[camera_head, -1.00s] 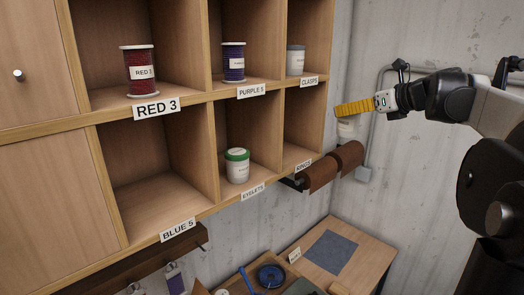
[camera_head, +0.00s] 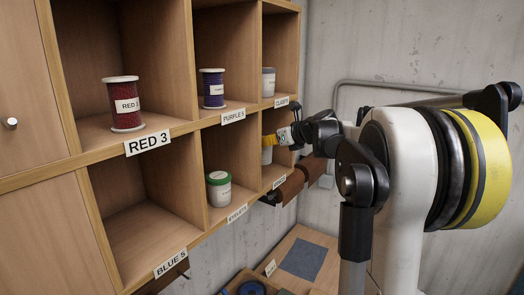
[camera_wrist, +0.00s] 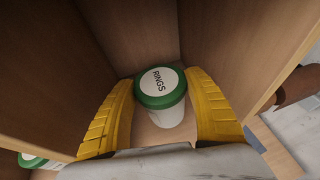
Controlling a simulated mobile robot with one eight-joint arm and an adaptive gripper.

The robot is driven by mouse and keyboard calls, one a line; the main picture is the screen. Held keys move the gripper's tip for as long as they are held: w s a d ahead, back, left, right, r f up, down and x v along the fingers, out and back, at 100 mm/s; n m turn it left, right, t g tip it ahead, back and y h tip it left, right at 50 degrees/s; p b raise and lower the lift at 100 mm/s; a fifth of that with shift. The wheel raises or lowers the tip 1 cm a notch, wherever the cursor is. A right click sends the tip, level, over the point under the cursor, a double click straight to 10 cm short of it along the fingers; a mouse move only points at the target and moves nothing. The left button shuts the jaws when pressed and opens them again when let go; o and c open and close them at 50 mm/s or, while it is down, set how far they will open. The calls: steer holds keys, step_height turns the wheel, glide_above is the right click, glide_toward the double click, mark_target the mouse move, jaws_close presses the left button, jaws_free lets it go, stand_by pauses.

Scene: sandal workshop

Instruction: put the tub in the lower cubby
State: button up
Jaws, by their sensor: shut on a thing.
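The tub (camera_wrist: 168,115) is white with a green lid marked RINGS. It stands between the yellow fingers of my gripper (camera_wrist: 160,84), which is shut on it. In the head view the tub (camera_head: 267,156) shows only as a pale piece below my gripper (camera_head: 269,140). It is within the lower right cubby (camera_head: 281,118), above the RINGS label (camera_head: 279,182). In the wrist view wooden walls rise on both sides of the tub. I cannot tell whether its base touches the cubby floor.
A green-lidded tub (camera_head: 219,192) stands in the neighbouring EYELETS cubby. The cubby's right side panel (camera_head: 297,60) is close to my gripper. Red (camera_head: 125,105) and purple (camera_head: 212,90) spools and a grey-lidded tub (camera_head: 268,84) fill upper cubbies. Brown rolls (camera_head: 291,188) hang below.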

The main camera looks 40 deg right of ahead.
mark_target(270, 153)
steer(key=f, duration=0.2)
steer(key=f+p, duration=0.1)
steer(key=shift+d+f, duration=0.2)
steer(key=shift+f, duration=0.15)
steer(key=shift+w+f, duration=0.15)
steer(key=shift+f, duration=0.15)
steer(key=shift+f, duration=0.2)
steer(key=o, duration=1.4)
steer(key=shift+c, duration=0.2)
steer(key=shift+r, duration=0.1)
steer(key=shift+r, duration=0.1)
